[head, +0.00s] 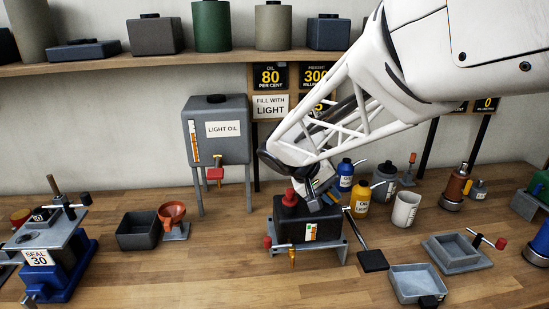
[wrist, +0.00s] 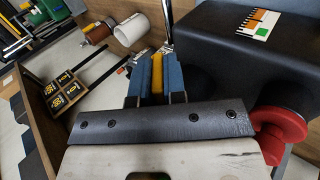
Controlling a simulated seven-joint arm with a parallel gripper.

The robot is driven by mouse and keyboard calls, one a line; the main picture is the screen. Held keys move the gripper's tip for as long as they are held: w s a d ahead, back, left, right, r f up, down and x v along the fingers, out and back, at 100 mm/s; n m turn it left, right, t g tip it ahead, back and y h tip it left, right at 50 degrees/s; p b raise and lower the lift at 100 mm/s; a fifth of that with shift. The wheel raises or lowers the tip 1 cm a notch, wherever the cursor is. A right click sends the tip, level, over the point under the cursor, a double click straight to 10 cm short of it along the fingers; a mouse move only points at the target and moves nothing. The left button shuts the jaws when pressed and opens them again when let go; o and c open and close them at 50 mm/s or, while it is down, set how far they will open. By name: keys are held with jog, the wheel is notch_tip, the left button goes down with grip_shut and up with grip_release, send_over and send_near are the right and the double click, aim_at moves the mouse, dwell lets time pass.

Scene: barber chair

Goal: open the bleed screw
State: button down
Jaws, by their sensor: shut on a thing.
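A black tank (head: 310,228) with a white, green and orange label stands on a grey stand; its top carries a red cap (head: 290,196). In the wrist view the tank (wrist: 240,70) fills the right side, with the red cap (wrist: 278,135) below it. My gripper (head: 322,192) is low at the tank's upper right. In the wrist view its blue fingers (wrist: 158,66) are shut on a narrow yellow piece (wrist: 158,72), beside the tank. I cannot tell whether this piece is the bleed screw. A brass tap (head: 292,259) and a red knob (head: 267,242) are at the tank's front.
A dark pedal plate (head: 373,261) on a rod is right of the tank. Blue and yellow bottles (head: 361,198) and a pale cup (head: 405,209) stand close behind it. A light-oil tank (head: 218,140) stands behind left. Bare wood lies in front.

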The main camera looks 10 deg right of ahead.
jog(key=shift+h, duration=0.5)
jog(key=c, duration=1.2)
grip_release()
jog(key=shift+v, duration=3.9)
